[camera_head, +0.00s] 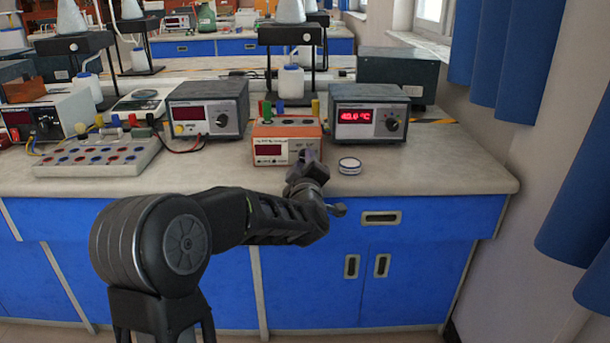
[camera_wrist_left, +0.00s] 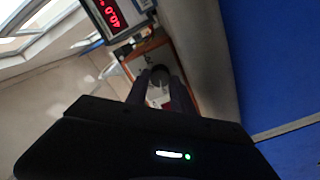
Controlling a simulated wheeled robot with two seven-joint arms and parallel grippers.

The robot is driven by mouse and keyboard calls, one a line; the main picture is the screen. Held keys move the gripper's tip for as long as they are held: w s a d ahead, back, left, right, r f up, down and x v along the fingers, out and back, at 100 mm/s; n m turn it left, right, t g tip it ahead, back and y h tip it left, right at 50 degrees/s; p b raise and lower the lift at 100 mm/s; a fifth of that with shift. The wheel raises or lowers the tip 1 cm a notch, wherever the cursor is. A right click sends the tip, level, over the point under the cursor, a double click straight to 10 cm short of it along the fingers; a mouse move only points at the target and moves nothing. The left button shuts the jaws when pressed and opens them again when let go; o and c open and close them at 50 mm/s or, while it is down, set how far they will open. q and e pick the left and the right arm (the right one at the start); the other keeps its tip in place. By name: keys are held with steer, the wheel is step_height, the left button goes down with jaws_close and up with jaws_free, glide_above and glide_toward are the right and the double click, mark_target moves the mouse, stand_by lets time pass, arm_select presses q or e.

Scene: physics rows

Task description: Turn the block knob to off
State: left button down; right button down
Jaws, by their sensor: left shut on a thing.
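An orange block unit (camera_head: 287,134) with a dark display sits near the front of the bench. My left gripper (camera_head: 308,158) reaches its front panel at the lower right, covering the knob there in the head view. The knob's pointer and the panel marks are too small and blurred to read. My right gripper is out of view.
Right of the block, a grey unit (camera_head: 369,113) shows a lit red 40.0-type reading; a small round tin (camera_head: 349,166) lies in front. A dark-displayed grey unit (camera_head: 207,109) and a socket board (camera_head: 102,155) stand left. The bench top (camera_head: 430,165) is clear at right.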

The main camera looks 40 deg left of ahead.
arm_select(q)
steer(key=shift+f+n+b, duration=0.1)
steer(key=shift+n+b, duration=0.35)
steer(key=shift+n, duration=0.05)
steer(key=c, duration=1.1)
jaws_free()
